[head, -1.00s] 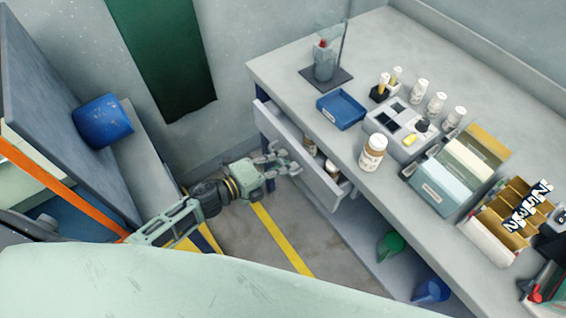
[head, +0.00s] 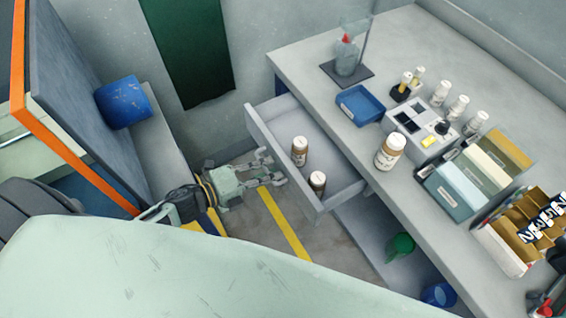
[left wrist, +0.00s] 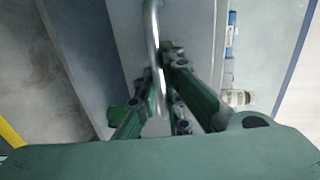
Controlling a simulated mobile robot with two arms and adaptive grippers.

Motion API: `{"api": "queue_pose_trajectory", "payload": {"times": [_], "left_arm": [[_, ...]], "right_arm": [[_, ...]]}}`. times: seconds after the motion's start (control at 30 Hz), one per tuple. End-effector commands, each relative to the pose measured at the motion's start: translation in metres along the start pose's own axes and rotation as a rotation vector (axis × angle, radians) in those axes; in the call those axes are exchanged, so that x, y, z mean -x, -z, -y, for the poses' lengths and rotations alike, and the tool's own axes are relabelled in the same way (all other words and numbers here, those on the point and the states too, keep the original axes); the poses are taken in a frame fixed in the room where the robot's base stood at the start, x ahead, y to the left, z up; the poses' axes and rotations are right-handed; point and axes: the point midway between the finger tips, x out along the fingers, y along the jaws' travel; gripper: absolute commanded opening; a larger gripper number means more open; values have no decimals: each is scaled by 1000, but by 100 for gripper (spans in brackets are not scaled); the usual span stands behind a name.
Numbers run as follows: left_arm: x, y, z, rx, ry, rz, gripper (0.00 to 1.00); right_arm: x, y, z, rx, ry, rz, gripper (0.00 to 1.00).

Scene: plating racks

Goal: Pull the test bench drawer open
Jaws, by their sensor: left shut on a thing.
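The test bench (head: 300,62) stands on the right in the head view. Its drawer (head: 284,112) is well out from under the top, and two brown bottles with white caps (head: 300,150) stand inside. My left gripper (head: 272,168) is at the outer face of the drawer front. In the left wrist view a curved metal handle (left wrist: 152,45) runs between the fingers of my left gripper (left wrist: 168,95), which are shut on it. The handle is hidden in the head view. My right gripper is not in view.
On the bench top are a blue tray (head: 360,106), a brown bottle (head: 390,151), a grey device (head: 421,127) and file boxes (head: 470,180). A shelf below holds a green scoop (head: 400,246). A blue bin (head: 123,102) is at the left. Floor with yellow tape lies before the drawer.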

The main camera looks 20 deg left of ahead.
Motion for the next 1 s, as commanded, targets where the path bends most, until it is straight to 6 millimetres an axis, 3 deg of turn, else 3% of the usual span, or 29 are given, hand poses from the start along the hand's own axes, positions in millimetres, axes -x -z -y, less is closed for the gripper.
{"api": "queue_pose_trajectory", "payload": {"times": [0.33,0.37,0.43,0.77,1.0], "left_arm": [[4,2,-2,-3,-1,-3,0],[4,2,-2,-3,-1,-3,10],[4,2,-2,-2,-1,-3,16],[5,1,-1,-1,0,-1,17],[30,1,-2,0,-3,-1,17]], "right_arm": [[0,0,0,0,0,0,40],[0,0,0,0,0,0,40],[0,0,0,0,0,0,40],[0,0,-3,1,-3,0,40],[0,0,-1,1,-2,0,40]]}}
